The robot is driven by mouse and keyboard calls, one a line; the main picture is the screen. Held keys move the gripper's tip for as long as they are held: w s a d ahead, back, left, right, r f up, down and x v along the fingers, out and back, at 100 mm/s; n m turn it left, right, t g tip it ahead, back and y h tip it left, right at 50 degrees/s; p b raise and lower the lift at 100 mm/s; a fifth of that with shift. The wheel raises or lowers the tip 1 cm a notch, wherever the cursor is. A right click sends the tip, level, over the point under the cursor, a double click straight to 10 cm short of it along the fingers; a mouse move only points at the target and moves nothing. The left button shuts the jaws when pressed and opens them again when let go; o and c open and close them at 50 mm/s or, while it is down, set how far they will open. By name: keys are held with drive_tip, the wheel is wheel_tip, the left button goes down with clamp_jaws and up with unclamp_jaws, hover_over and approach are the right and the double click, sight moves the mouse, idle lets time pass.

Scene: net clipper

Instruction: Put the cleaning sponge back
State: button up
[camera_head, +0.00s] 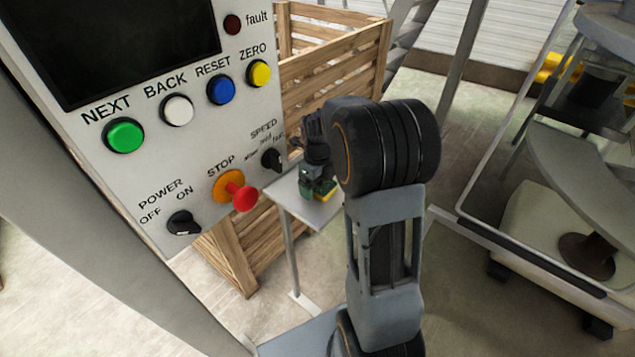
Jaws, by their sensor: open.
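The cleaning sponge (326,194), yellow with a dark green part, shows as a small patch at the right part of a small grey stand top (284,192). My gripper (311,186) reaches down over the stand top at the sponge's left side and partly covers it. Its jaws are open. At this size I cannot tell whether a finger touches the sponge, or whether the sponge lies flat on the stand. My own arm rises at the right of the stand and hides the area behind it.
A control panel (200,120) with coloured buttons and a red stop knob (244,199) stands close at the left. A wooden crate (335,60) is behind the stand. A framed machine (590,180) stands at the right. Bare floor (480,130) lies between.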

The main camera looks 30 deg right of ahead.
wheel_tip(320, 180, up, 12)
drive_tip(key=p, duration=0.1)
idle(0.4)
idle(0.5)
